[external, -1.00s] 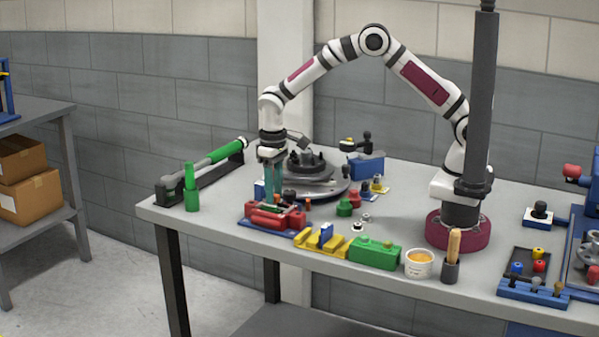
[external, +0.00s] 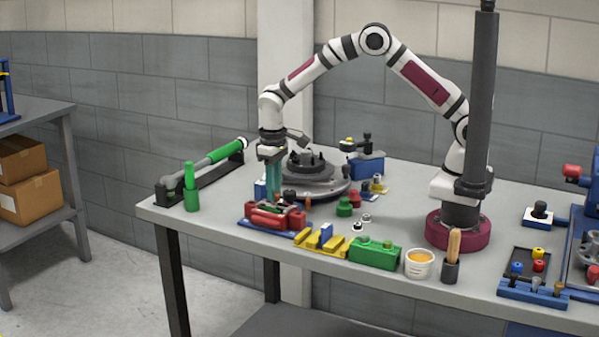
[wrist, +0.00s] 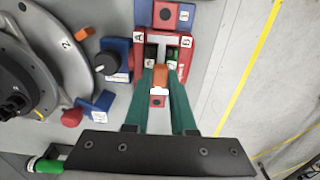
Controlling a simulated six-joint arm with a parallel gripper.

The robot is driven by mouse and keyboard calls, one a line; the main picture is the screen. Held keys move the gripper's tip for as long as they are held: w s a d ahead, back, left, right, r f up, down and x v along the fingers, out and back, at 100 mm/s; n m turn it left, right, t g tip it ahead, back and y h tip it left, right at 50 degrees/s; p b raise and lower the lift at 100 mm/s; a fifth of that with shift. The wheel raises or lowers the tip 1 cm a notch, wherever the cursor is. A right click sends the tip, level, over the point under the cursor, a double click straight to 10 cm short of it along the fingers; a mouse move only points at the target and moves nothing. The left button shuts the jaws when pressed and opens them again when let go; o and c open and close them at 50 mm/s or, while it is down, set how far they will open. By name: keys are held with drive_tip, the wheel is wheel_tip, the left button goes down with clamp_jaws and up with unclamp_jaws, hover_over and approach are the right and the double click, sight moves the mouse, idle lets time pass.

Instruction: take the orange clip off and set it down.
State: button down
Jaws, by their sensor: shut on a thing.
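The orange clip (wrist: 161,76) shows in the wrist view between my two teal fingertips, over the middle of a red fixture (wrist: 181,50) marked A and B. My gripper (wrist: 162,73) is shut on the clip. I cannot tell whether the clip is still seated or slightly raised. In the external view my gripper (external: 273,200) points straight down at the red fixture (external: 268,219), which sits on a blue base near the table's front left. The clip cannot be made out there.
A round grey turntable (external: 318,190) stands behind the fixture. A blue block with a black knob (wrist: 112,62) lies close to its left in the wrist view. A yellow rack (external: 322,243) and green block (external: 374,253) stand to the right.

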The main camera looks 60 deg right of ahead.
drive_tip(key=shift+r, duration=2.35)
drive_tip(key=s+d+r+m, duration=0.1)
drive_tip(key=s+d+m, duration=0.4)
drive_tip(key=s+d, duration=1.15)
drive_tip(key=shift+n, duration=0.3)
drive_tip(key=w+a+f, duration=0.1)
drive_tip(key=a+f, duration=0.1)
drive_tip(key=a, duration=0.1)
drive_tip(key=w+a+f, duration=0.2)
drive_tip(key=a, duration=0.1)
drive_tip(key=w+a+f, duration=0.1)
drive_tip(key=a+f, duration=0.1)
drive_tip(key=a, duration=0.1)
drive_tip(key=shift+w+a+f, duration=0.15)
drive_tip(key=shift+w+f, duration=0.1)
drive_tip(key=shift+w, duration=0.15)
drive_tip(key=shift+w+a+f, duration=0.1)
drive_tip(key=shift+a+f, duration=0.05)
drive_tip(key=shift+f, duration=0.95)
drive_tip(key=shift+a+f, duration=0.1)
drive_tip(key=shift+f, duration=0.95)
drive_tip(key=shift+f, duration=0.1)
